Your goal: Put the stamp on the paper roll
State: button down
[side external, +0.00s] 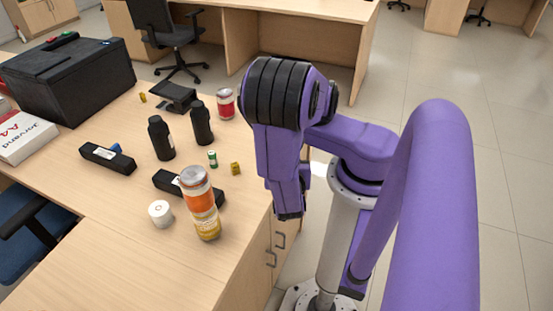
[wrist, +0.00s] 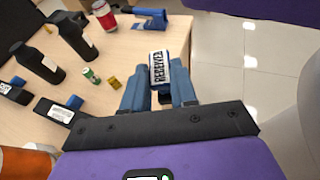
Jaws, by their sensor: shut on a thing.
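My gripper (wrist: 159,84) is shut on the stamp (wrist: 160,69), a small block with a white face lettered "RECEIVED", held between the two blue fingers. In the side view my gripper (side external: 290,213) points down at the counter's right edge, and the stamp is hidden or too small to make out. The paper roll (side external: 160,213) is a short white cylinder with a hole in its top, standing upright on the counter left of the orange cans. My gripper is well to the right of it. I cannot see the roll in the wrist view.
Two stacked cans (side external: 201,203) stand between the roll and my gripper. A dark bar (side external: 167,183) lies behind them. Black bottles (side external: 161,138), a green battery-like cylinder (side external: 212,158), a small yellow piece (side external: 235,168) and a red can (side external: 225,104) stand farther back. The front counter is clear.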

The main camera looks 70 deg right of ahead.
jog(key=shift+s+r, duration=0.25)
jog(key=shift+s, duration=0.3)
